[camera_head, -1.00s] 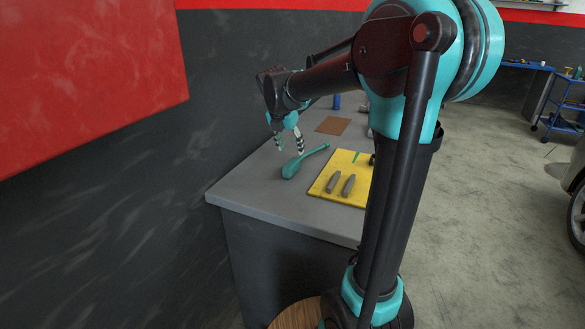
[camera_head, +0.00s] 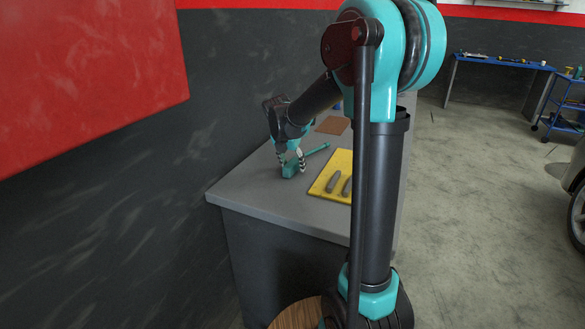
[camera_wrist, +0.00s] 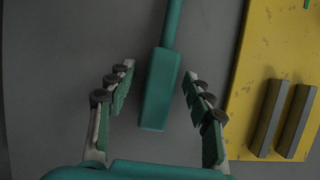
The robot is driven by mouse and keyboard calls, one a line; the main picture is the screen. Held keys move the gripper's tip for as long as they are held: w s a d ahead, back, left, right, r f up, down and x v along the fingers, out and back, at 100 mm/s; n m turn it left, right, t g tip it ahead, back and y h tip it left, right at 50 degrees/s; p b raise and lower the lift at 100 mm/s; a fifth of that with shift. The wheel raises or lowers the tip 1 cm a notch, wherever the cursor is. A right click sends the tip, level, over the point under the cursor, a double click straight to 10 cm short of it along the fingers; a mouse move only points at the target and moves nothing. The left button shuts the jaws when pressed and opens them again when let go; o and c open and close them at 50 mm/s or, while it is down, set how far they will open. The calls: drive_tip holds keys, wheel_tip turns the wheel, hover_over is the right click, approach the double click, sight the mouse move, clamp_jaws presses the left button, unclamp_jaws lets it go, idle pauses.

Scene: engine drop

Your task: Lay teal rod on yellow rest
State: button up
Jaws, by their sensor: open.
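The teal rod (camera_head: 312,155) lies on the grey bench, its thick end toward the near left and its thin shaft toward the far right. In the wrist view its thick block end (camera_wrist: 159,90) lies between my gripper's open fingers (camera_wrist: 157,95), apart from both, a little closer to the right one. My gripper (camera_head: 290,162) is open, with its fingertips down at the thick end. The yellow rest (camera_head: 341,160) is a flat board to the right of the rod. It also shows at the right of the wrist view (camera_wrist: 240,120), carrying two grey bars (camera_wrist: 296,120).
A brown mat (camera_head: 333,125) lies further back on the bench (camera_head: 290,205). A dark wall (camera_head: 120,180) stands close on the left. My arm hides the right part of the yellow rest and bench. Bare bench surrounds the rod's near end.

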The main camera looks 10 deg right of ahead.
drive_tip(key=shift+c, duration=0.4)
clamp_jaws()
drive_tip(key=shift+r, duration=0.15)
